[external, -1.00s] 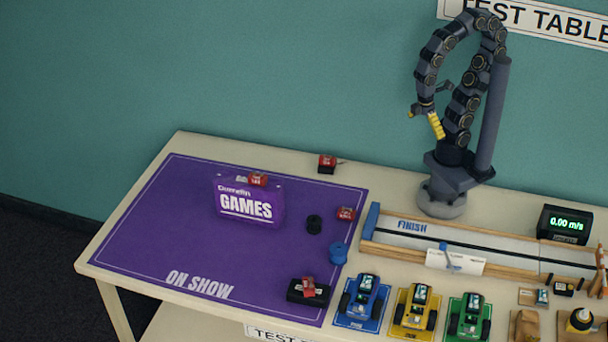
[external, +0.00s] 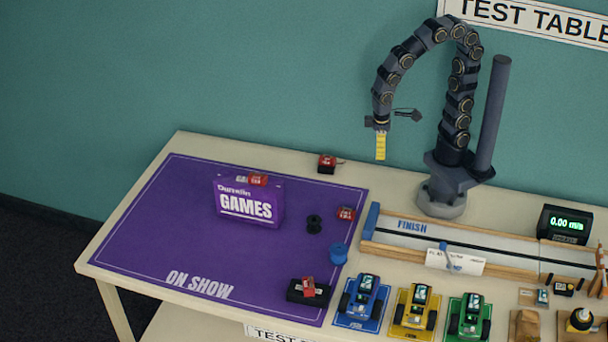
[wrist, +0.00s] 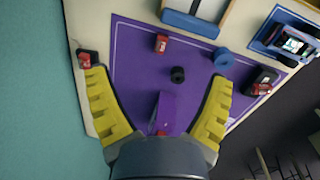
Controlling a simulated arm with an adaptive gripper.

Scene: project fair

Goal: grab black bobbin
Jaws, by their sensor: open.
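The black bobbin (external: 314,224) stands on the purple mat, just right of the purple games box. It also shows in the wrist view (wrist: 178,75), between my two yellow fingers and beyond their tips. A blue bobbin (external: 338,253) stands in front and to the right of it, near the mat's right edge. My gripper (external: 380,158) hangs high above the table, pointing down, behind and to the right of the black bobbin. In the wrist view my gripper (wrist: 158,75) is spread wide and empty.
The purple box (external: 250,203) has a red block (external: 257,180) on top. Red blocks lie beside the mat (external: 327,161) and right of the bobbin (external: 346,213). A black box (external: 308,291) sits at the front. The track's blue end (external: 371,221) is right of the mat.

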